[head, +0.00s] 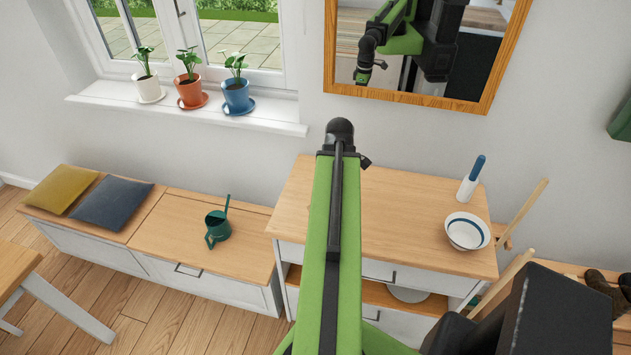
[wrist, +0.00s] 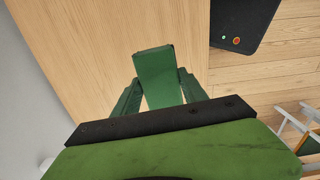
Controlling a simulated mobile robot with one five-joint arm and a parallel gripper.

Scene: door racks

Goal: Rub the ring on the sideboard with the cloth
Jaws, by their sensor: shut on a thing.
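The sideboard (head: 415,225) stands against the wall in the head view, with a bare light wood top to the right of my arm. Its wooden top (wrist: 85,45) also lies under my gripper in the wrist view. My gripper (wrist: 158,84) is shut on a flat green piece, which I take as the folded cloth (wrist: 156,68). I cannot tell whether the cloth touches the wood. No ring shows on the visible wood; part of the top is hidden behind my arm and gripper. In the head view, my arm hides the gripper itself.
A white bowl with a blue band (head: 467,232) and a blue-and-white upright thing (head: 470,180) stand at the sideboard's right end. A mirror (head: 410,97) hangs above. A low bench (head: 185,235) with a green watering can (head: 217,226) stands left.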

